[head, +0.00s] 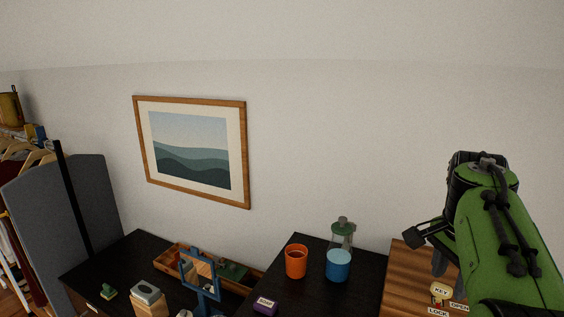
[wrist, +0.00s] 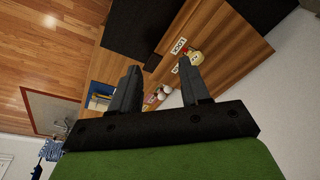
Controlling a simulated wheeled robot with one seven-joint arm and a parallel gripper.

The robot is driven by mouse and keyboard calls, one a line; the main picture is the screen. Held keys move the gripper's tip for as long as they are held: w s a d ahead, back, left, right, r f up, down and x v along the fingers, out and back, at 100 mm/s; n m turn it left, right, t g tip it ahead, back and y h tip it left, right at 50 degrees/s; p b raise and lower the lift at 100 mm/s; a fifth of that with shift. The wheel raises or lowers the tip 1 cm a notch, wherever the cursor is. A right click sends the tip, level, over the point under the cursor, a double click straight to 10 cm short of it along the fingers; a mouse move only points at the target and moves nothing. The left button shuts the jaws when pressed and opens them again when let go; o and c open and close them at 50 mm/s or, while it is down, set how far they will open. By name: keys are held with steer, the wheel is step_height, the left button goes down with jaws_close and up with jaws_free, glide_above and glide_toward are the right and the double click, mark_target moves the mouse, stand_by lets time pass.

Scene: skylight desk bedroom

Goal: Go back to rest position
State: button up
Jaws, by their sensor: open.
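My green arm rises at the right of the head view, and my gripper (head: 439,262) hangs over a wooden surface (head: 402,267). In the wrist view my gripper (wrist: 160,67) has its two dark fingers apart, with nothing between them. A yellowish tag (head: 440,291) marked KEY and small labels reading LOCK (head: 438,312) and OPEN (head: 459,307) lie below the gripper. The tag also shows in the wrist view (wrist: 196,58), beyond the fingertips. Part of the gripper is hidden behind my arm in the head view.
An orange cup (head: 296,262) and a blue-filled bottle (head: 339,262) stand on a dark top left of my arm. A blue-framed mirror (head: 199,274), a tissue box (head: 147,294) and a wooden tray (head: 164,262) are farther left. A picture (head: 191,151) hangs on the wall; space above is free.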

steer(key=s+a+f+n+t+b, duration=0.2)
steer(key=s+a+f+n, duration=0.4)
steer(key=s, duration=0.3)
steer(key=s+a+f+n+t+y+b, duration=0.1)
steer(key=s+a+f+n+t+b, duration=0.1)
steer(key=s+a+f+n, duration=0.5)
steer(key=s+a+n, duration=0.2)
steer(key=shift+s+y, duration=0.3)
steer(key=shift+s, duration=0.05)
steer(key=shift+s, duration=0.1)
